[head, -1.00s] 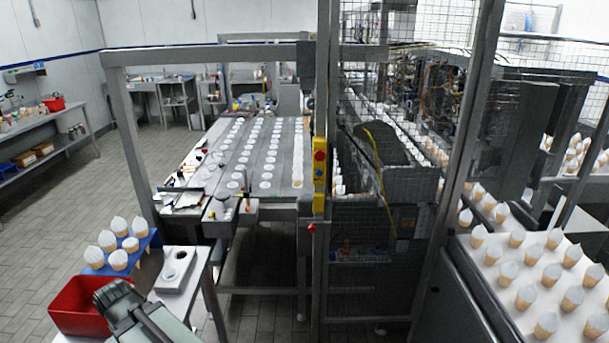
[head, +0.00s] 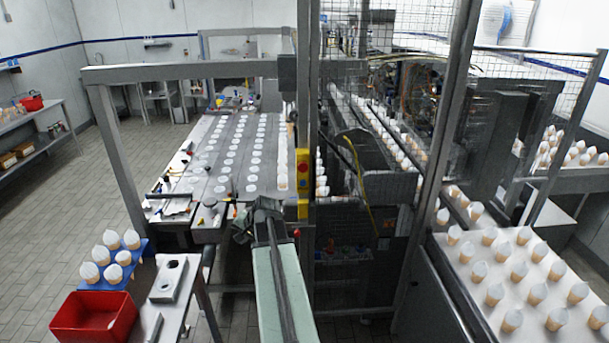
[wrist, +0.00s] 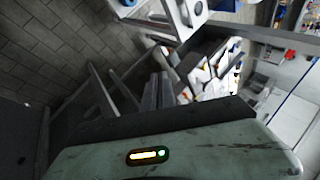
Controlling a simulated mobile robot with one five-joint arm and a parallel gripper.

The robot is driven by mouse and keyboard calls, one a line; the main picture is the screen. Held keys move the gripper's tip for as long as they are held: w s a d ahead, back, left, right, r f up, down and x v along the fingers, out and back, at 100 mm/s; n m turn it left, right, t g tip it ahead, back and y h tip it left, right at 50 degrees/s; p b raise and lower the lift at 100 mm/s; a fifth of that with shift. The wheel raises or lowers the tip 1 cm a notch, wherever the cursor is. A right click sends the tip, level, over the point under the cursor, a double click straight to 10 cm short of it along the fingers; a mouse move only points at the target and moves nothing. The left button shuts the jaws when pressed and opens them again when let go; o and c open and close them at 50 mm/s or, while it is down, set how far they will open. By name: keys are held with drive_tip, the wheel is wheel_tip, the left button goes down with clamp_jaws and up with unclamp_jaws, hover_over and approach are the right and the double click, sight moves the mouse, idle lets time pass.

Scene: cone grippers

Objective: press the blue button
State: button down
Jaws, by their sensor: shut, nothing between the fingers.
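I cannot make out a blue button for certain in either view. A yellow control box (head: 303,186) with a red button on it is fixed to the upright post in the head view. A dark panel with small coloured parts (head: 342,253), some bluish, sits low behind the mesh, too small to read. My gripper (head: 258,208) is at the end of my raised arm, left of and a little below the yellow box, apparently clear of it. In the wrist view my gripper (wrist: 157,88) shows two dark fingers together, with nothing between them.
A conveyor table (head: 226,165) with rows of white cones stands behind my gripper. A red bin (head: 95,318) and a blue cone tray (head: 115,272) are at lower left. Mesh guarding and posts close off the right. A white table of cones (head: 480,262) is at right. Floor is open at left.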

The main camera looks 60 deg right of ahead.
sight(303, 183)
drive_tip(key=s+d+r+m+h+p, duration=0.1)
drive_tip(key=s+d+r+m+h, duration=0.1)
drive_tip(key=s+d, duration=0.4)
drive_tip(key=s+d+r+m+t+h+p, duration=0.1)
drive_tip(key=s+d+r+m, duration=0.3)
drive_tip(key=d, duration=1)
drive_tip(key=s+r+p, duration=0.1)
drive_tip(key=s+r, duration=0.1)
drive_tip(key=s, duration=0.1)
drive_tip(key=shift+r+m+h, duration=0.15)
drive_tip(key=shift+m+h, duration=0.25)
drive_tip(key=w+d, duration=0.1)
drive_tip(key=d, duration=0.1)
drive_tip(key=w+d, duration=0.4)
drive_tip(key=d, duration=0.1)
drive_tip(key=shift+w, duration=0.1)
drive_tip(key=shift+d, duration=0.15)
drive_tip(key=shift+w+d, duration=0.15)
drive_tip(key=shift+d, duration=0.1)
